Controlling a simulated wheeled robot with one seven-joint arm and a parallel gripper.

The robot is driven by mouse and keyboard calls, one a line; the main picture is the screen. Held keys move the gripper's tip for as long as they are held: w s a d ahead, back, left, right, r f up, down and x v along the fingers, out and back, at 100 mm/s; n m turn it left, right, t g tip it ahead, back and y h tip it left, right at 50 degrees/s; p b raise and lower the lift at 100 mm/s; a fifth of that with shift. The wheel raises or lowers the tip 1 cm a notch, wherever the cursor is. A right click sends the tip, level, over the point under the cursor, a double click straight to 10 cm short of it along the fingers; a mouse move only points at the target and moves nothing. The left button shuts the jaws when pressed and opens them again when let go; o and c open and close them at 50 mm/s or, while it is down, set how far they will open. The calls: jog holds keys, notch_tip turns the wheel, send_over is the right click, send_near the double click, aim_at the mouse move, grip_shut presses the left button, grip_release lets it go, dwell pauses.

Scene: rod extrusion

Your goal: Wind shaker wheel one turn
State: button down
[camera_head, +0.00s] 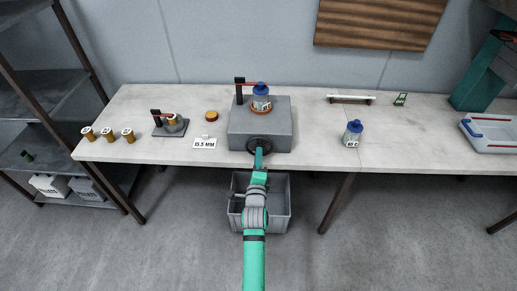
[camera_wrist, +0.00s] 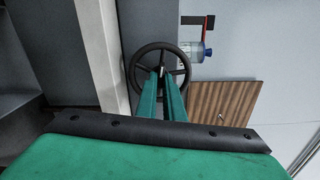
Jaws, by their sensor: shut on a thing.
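The shaker (camera_head: 262,128) is a grey box on the table, a little left of the middle in the head view. Its dark round wheel (camera_head: 259,143) is on the front face; in the wrist view the wheel (camera_wrist: 137,77) shows its rim and spokes. My gripper (camera_head: 259,152) reaches the wheel from the front. In the wrist view my gripper (camera_wrist: 160,74) has its two green fingers close together at the wheel, shut on it; the exact contact is partly hidden. A blue-capped jar (camera_head: 261,98) stands on top of the shaker under a red clamp bar (camera_head: 252,84).
A second blue-capped jar (camera_head: 352,134) stands right of the shaker. A label card (camera_head: 204,143), an amber disc (camera_head: 211,116), a small clamp stand (camera_head: 170,123) and several small cylinders (camera_head: 107,134) are left. A grey bin (camera_head: 279,197) is on the floor below.

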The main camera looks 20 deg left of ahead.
jog(key=shift+m, duration=0.3)
jog(key=shift+m, duration=0.8)
jog(key=shift+m, duration=1)
jog(key=shift+m, duration=1)
